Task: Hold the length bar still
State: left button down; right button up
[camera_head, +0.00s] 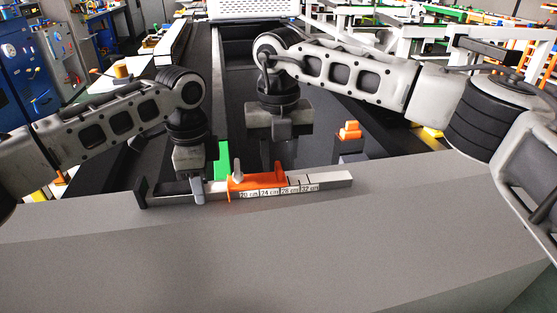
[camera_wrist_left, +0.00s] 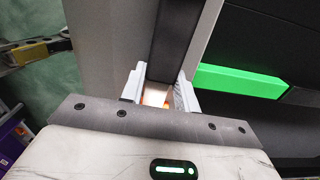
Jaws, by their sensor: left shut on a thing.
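The length bar (camera_head: 335,178) lies along the edge of the grey surface. It has a black left part with an upright end stop, an orange slider (camera_head: 258,182) with a small knob, and length labels (camera_head: 280,189) to the right. My left gripper (camera_head: 197,191) is shut on the bar's black part, left of the slider. In the left wrist view the dark bar (camera_wrist_left: 178,45) runs between the two pale fingers of this gripper (camera_wrist_left: 160,88). My right gripper (camera_head: 281,132) hangs above and behind the slider, apart from the bar; its finger gap is not clear.
A green block (camera_head: 223,160) stands just behind the bar and also shows in the left wrist view (camera_wrist_left: 240,81). An orange piece (camera_head: 350,130) sits on a dark post at the right. The grey surface (camera_head: 250,255) in front is clear.

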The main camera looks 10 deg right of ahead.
jog(key=shift+f, duration=0.55)
grip_shut()
jog(key=d, duration=0.8)
jog(key=shift+d, duration=0.1)
grip_release()
